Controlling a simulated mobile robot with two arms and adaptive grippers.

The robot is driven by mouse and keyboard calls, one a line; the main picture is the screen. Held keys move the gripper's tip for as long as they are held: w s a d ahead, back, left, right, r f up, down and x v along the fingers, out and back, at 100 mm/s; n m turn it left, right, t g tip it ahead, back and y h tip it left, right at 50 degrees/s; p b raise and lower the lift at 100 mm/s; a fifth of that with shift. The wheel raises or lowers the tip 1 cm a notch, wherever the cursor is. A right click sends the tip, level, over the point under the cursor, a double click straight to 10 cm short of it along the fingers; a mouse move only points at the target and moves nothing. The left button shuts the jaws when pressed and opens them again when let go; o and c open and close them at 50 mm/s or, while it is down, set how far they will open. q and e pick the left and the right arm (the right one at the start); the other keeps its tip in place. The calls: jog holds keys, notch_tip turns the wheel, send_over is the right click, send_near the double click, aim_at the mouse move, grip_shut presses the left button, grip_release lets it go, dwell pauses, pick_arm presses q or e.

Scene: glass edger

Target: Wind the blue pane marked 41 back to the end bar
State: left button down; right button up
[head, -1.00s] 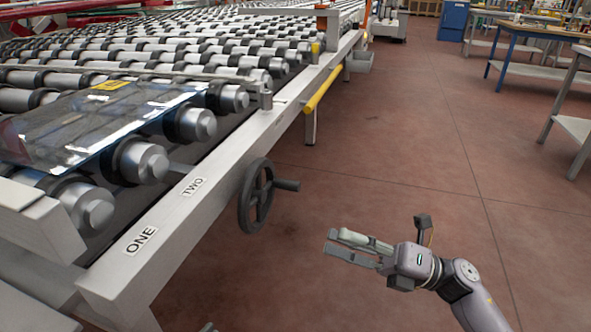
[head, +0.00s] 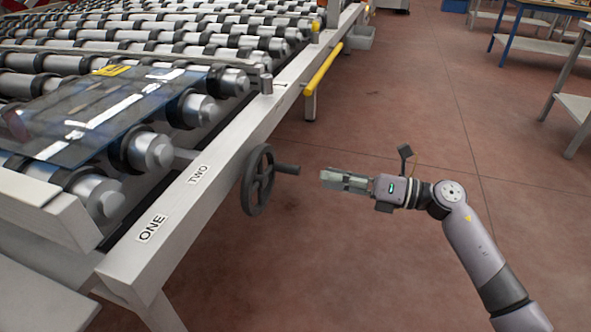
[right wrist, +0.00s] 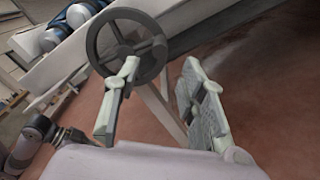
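The blue glass pane (head: 90,112) lies flat on the rollers at the left, with a yellow label (head: 111,70) near its far edge; the mark is too small to read. A pale bar (head: 38,192) crosses the near end of the rollers, close to the pane's near edge. A dark handwheel (head: 247,184) with a side handle (head: 287,169) is on the frame's side. My right gripper (head: 322,178) points at the handle from the right, apart from it. In the right wrist view its fingers (right wrist: 160,85) are spread and empty, the handwheel (right wrist: 91,44) beyond.
The pale side rail (head: 215,150) carries labels ONE (head: 151,228) and TWO (head: 198,174). A yellow bar (head: 323,68) runs along the rail farther back. The red floor around my right arm is clear. Workbenches (head: 540,60) stand at the far right.

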aim_at(296, 171)
jog(key=x, duration=0.8)
jog(key=shift+a, duration=0.3)
jog(key=shift+c, duration=0.6)
jog(key=shift+f, duration=0.1)
grip_shut()
